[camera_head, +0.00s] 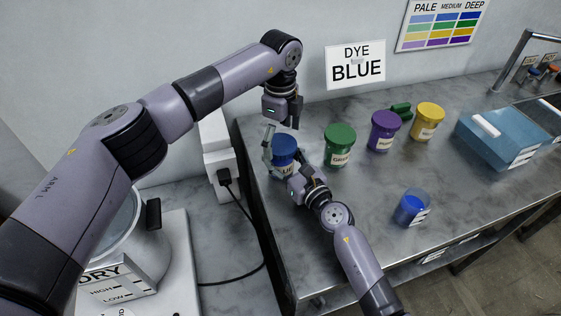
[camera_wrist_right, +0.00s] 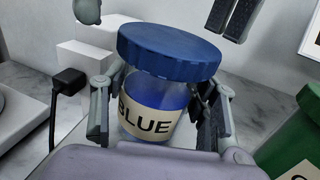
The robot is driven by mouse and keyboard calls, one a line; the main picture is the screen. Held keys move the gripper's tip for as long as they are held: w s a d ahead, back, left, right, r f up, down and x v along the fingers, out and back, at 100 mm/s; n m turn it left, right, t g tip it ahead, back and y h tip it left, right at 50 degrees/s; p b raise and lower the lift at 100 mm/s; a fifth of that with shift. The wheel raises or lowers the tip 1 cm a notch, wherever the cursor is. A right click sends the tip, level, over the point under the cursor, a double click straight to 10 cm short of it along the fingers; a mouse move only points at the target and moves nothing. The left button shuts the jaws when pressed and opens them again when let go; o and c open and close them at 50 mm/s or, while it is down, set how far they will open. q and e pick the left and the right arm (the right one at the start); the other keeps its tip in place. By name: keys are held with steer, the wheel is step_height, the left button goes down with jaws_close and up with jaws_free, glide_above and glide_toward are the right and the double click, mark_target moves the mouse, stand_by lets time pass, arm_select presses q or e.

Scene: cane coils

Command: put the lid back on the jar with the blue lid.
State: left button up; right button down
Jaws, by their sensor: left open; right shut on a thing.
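The blue jar (camera_head: 283,170) stands near the left end of the metal bench. Its clear body with blue contents and a BLUE label shows in the right wrist view (camera_wrist_right: 145,127). The blue lid (camera_head: 285,143) rests on the jar's mouth; it also shows in the wrist view (camera_wrist_right: 170,52). I cannot tell whether it is fully tightened. My right gripper (camera_head: 287,176) is shut on the jar body, one finger on each side (camera_wrist_right: 158,112). My left gripper (camera_head: 281,128) is open above the lid, its fingers spread apart and clear of it.
Green (camera_head: 339,145), purple (camera_head: 384,130) and yellow (camera_head: 427,121) jars stand to the right, lids on. A dark green object (camera_head: 401,111) lies behind the purple one. A clear cup with blue contents (camera_head: 412,208) stands in front. A blue box (camera_head: 503,137) is farther right.

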arm_select(q)
steer(key=shift+f, duration=0.35)
steer(key=shift+c, duration=0.3)
